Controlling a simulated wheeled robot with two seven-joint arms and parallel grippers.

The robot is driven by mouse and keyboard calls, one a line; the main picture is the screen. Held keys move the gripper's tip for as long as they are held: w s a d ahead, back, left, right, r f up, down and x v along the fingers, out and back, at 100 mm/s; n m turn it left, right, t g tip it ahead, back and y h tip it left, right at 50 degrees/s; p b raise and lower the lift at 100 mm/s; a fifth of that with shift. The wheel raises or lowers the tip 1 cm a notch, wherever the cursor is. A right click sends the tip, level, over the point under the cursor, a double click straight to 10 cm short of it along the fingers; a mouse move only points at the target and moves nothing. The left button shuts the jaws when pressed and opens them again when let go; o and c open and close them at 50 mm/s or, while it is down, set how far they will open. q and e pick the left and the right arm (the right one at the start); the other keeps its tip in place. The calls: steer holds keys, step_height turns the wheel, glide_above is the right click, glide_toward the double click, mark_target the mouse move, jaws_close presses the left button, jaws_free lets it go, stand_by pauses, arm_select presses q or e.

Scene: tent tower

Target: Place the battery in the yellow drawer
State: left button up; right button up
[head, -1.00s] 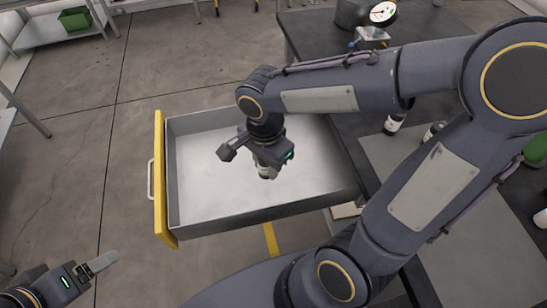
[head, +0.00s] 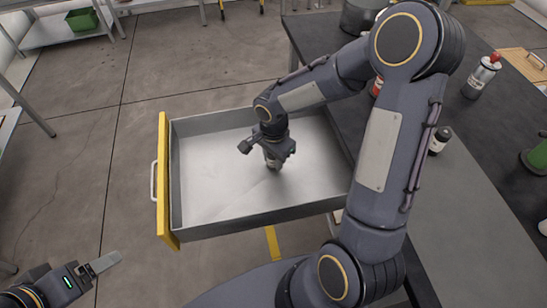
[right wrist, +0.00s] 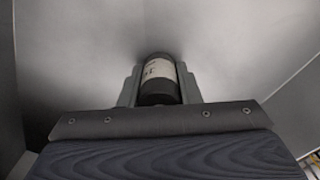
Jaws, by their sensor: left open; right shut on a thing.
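The yellow drawer (head: 163,190) is pulled open, with a yellow front and a bare grey metal inside. My right gripper (head: 272,160) is down inside the drawer, right of its middle. It is shut on the battery (right wrist: 160,72), a dark cylinder with a pale label. In the head view only the battery's lower part (head: 273,163) shows below the fingers, close to the drawer floor; I cannot tell if it touches. My left gripper (head: 103,264) is at the lower left, open and empty, outside the drawer.
A dark workbench (head: 470,180) stands right of the drawer. It holds a metal bottle with a red cap (head: 482,76), a dark bottle (head: 440,139) and a green object (head: 537,157). A green bin (head: 82,19) sits on a shelf at the far left. The floor left of the drawer is clear.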

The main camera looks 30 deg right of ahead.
steer(key=shift+f, duration=0.15)
steer(key=o, duration=1)
